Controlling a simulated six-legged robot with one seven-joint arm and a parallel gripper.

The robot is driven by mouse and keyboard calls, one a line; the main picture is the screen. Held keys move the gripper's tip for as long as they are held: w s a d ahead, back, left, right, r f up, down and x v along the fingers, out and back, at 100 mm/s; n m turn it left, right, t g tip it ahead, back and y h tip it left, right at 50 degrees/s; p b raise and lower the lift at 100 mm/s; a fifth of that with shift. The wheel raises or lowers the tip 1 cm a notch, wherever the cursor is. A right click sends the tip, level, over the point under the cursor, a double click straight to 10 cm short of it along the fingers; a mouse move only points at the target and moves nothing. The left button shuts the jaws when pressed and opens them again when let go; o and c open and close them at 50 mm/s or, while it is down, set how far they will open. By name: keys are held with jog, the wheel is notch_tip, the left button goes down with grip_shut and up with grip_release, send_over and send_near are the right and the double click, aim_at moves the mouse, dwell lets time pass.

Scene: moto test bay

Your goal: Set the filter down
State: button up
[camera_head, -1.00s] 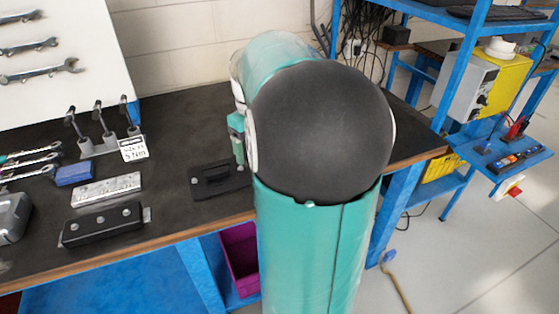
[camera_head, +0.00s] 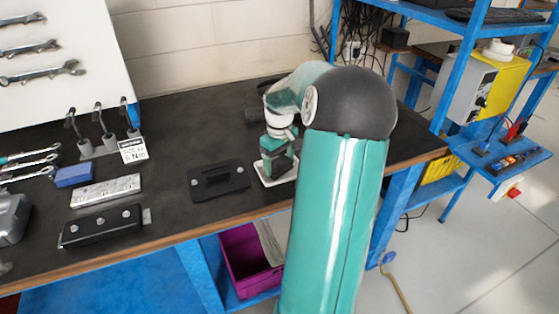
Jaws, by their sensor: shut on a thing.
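A pale, flat-edged piece (camera_head: 263,178), which looks like the filter, shows right under and around the fingertips. My gripper is shut on it. The fingers and my arm hide much of the piece, so I cannot tell whether it touches the bench top or is just above it.
A black block (camera_head: 103,226), a silver bar (camera_head: 106,191) and a blue block (camera_head: 74,175) sit to the left. A purple bin (camera_head: 243,262) is below the bench edge. Bench between the silver bar and black plate is clear.

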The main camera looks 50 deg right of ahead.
jog(key=shift+f, duration=0.15)
jog(key=o, duration=0.7)
jog(key=shift+d, duration=0.1)
jog(key=shift+o, duration=0.2)
